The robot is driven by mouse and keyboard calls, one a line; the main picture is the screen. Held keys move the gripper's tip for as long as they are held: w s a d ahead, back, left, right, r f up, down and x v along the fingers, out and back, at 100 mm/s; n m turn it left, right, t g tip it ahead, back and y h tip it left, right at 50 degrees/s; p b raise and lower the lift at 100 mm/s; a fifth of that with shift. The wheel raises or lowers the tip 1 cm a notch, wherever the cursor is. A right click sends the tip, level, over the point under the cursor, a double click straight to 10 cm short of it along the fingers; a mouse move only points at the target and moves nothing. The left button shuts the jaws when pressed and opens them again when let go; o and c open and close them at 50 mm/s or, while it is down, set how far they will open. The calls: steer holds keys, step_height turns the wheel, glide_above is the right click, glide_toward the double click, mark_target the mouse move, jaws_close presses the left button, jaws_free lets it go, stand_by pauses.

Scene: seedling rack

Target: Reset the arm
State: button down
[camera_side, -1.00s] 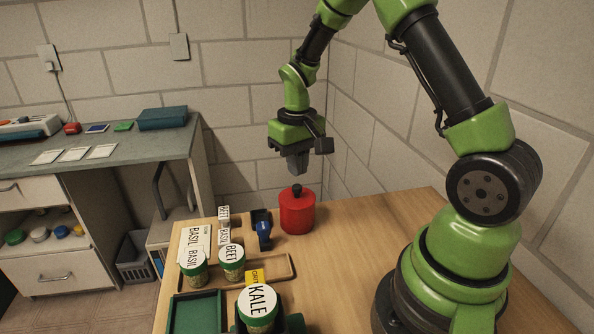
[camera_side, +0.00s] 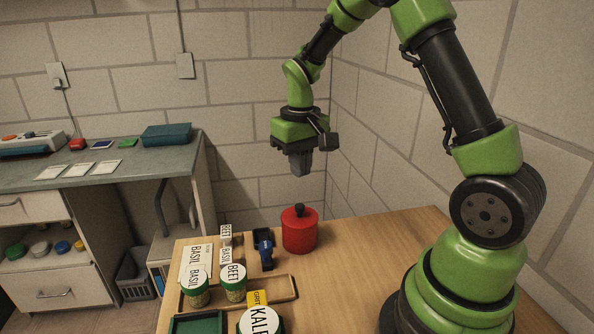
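My gripper (camera_side: 301,168) hangs in the air, pointing down, above the red canister with a black knob (camera_side: 300,230) at the back of the wooden table (camera_side: 365,262). It is apart from the canister and from everything on the table. Its fingers look close together, but they are small and dark, so I cannot tell whether they are open or shut. I see nothing held in it.
Jars labelled BASIL (camera_side: 197,292), BEET (camera_side: 234,284) and KALE (camera_side: 259,320) stand at the table's left. A wooden tray (camera_side: 285,283), a green tray (camera_side: 197,324) and a blue item (camera_side: 265,254) are near them. The table's middle is clear. A grey side counter (camera_side: 125,157) stands left.

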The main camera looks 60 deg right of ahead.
steer(key=s+a+r+t, duration=0.3)
steer(key=s+a+r, duration=0.25)
steer(key=r, duration=0.45)
steer(key=s+a+r+t+y, duration=0.2)
steer(key=s+a+r+t, duration=0.2)
steer(key=s, duration=0.6)
steer(key=a, duration=0.2)
steer(key=shift+s+a, duration=0.2)
steer(key=shift+a, duration=0.15)
